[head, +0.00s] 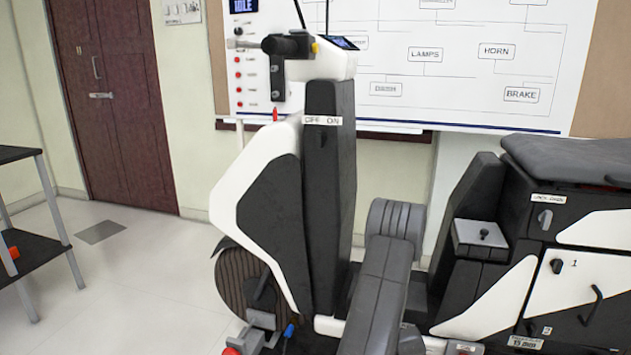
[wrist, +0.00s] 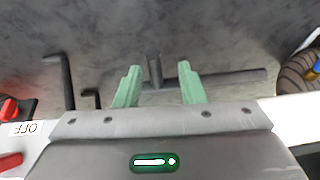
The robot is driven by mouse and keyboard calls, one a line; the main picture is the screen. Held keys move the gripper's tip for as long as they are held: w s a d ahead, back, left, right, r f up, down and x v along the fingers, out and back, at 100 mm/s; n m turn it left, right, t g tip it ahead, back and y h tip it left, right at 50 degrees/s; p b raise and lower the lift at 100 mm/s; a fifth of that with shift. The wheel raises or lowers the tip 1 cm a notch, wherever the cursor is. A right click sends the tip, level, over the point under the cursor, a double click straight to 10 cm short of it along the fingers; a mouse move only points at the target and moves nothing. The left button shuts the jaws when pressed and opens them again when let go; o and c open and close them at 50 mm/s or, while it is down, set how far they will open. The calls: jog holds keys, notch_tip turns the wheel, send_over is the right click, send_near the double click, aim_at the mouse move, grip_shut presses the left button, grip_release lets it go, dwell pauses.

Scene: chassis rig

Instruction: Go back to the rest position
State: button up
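My gripper (wrist: 158,92) shows in the wrist view, its two green fingers apart. A dark T-shaped tool (wrist: 225,78) lies beyond the fingertips on a grey surface (wrist: 200,30). Its short stem shows between the fingers with gaps on both sides, so nothing is held. My grey arm (head: 385,285) reaches down in the lower middle of the head view. My gripper is not visible in that view.
Bent dark rods (wrist: 65,80) lie left of the fingers, near a red switch (wrist: 12,108) marked OFF. A black shelf (head: 35,240) stands at left; floor (head: 130,270) between is clear.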

jog(key=w+p+v, duration=0.1)
jog(key=p+v, duration=0.4)
jog(key=v, duration=0.8)
jog(key=b+x, duration=0.2)
jog(key=x, duration=0.3)
jog(key=s+b+x, duration=0.1)
jog(key=b+x, duration=0.2)
jog(key=x, duration=0.3)
jog(key=s+f+b+x, duration=0.1)
jog(key=b+x, duration=0.2)
jog(key=x, duration=0.2)
jog(key=shift+f, duration=0.1)
jog(key=shift+a+f+t+y+p, duration=0.2)
jog(key=shift+f+y+p, duration=0.2)
jog(key=shift+f+y, duration=0.25)
jog(key=shift+a+f+t+y+p, duration=0.15)
jog(key=shift+f+y+p, duration=0.25)
jog(key=shift+f, duration=0.4)
